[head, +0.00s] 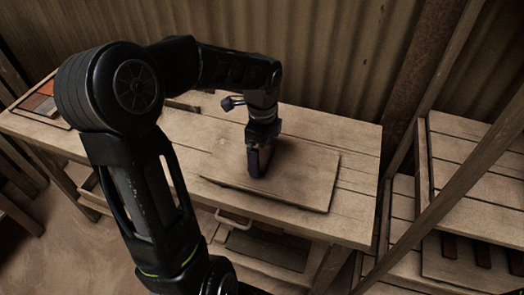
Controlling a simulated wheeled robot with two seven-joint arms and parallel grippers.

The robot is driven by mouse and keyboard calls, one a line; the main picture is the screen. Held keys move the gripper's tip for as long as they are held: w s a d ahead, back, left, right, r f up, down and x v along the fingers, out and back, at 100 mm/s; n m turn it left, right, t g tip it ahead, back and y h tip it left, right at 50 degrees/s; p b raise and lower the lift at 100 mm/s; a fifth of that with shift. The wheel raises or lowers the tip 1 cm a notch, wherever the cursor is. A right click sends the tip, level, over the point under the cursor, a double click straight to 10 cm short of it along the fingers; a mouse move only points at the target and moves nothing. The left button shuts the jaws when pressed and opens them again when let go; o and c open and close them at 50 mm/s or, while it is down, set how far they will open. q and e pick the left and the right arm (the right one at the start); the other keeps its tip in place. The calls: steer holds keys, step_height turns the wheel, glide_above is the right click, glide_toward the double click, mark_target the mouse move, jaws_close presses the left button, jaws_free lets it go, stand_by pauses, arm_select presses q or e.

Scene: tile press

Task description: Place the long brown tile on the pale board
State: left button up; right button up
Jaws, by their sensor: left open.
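The pale board (305,185) lies flat on the wooden workbench, right of its middle. My left gripper (257,168) points down at the board's left half, with its fingertips at or just above the surface. It is open. A small brown patch (267,154) shows beside the fingers; it may be part of the long brown tile, but the gripper hides most of it. I cannot tell whether it touches the board. My right gripper is not in view.
A tray (22,117) with orange and brown tiles sits at the bench's far left. A dark strip (183,106) lies near the back of the bench. A slatted wooden rack (470,155) stands to the right. The bench's right end is clear.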

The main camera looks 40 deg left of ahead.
mark_target(262, 157)
arm_select(q)
step_height(262, 157, up, 12)
stand_by(0.4)
